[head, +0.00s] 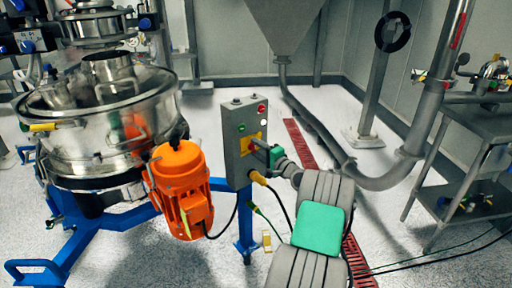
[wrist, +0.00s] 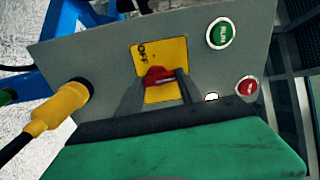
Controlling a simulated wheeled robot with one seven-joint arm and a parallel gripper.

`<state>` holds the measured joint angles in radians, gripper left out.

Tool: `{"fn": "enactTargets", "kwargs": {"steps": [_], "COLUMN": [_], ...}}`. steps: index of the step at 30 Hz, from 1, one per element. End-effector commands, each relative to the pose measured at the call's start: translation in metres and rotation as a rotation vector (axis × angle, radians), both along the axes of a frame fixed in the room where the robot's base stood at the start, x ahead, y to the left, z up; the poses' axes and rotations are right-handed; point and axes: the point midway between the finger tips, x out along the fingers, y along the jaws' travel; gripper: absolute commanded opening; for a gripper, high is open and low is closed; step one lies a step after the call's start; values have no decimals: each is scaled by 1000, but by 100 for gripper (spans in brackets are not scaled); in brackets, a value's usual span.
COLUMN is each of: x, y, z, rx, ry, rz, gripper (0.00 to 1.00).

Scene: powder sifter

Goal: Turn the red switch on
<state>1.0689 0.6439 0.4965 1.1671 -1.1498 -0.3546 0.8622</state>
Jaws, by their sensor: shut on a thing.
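The red switch (wrist: 158,76) sits on a yellow plate (wrist: 172,52) on the grey control box (head: 237,150). The plate shows the word OFF near its upper left in the wrist view. My gripper (wrist: 157,84) has its two dark fingers on either side of the red knob, shut on it. In the head view my gripper (head: 262,146) meets the right side of the box at the yellow plate, and its fingers partly hide the switch. Other lettering on the plate is not visible.
The box also has a green button (wrist: 221,33) and a red button (wrist: 247,86). A yellow cable plug (wrist: 62,103) enters the box. An orange motor (head: 180,187) and steel sifter (head: 95,125) stand left. A metal table (head: 478,118) stands right.

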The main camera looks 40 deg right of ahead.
Motion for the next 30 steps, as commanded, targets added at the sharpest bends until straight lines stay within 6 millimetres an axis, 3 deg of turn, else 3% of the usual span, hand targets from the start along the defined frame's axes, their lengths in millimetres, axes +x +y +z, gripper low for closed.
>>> {"fn": "enactTargets", "kwargs": {"steps": [20, 21, 28, 30], "x": [0, 0, 0, 0], "y": [-1, -1, 0, 0], "z": [1, 1, 1, 0], "rx": [63, 63, 63, 63], "ry": [-5, -5, -4, -4], "rz": [0, -1, 0, 0], "gripper": [4, 47, 65, 66]}}
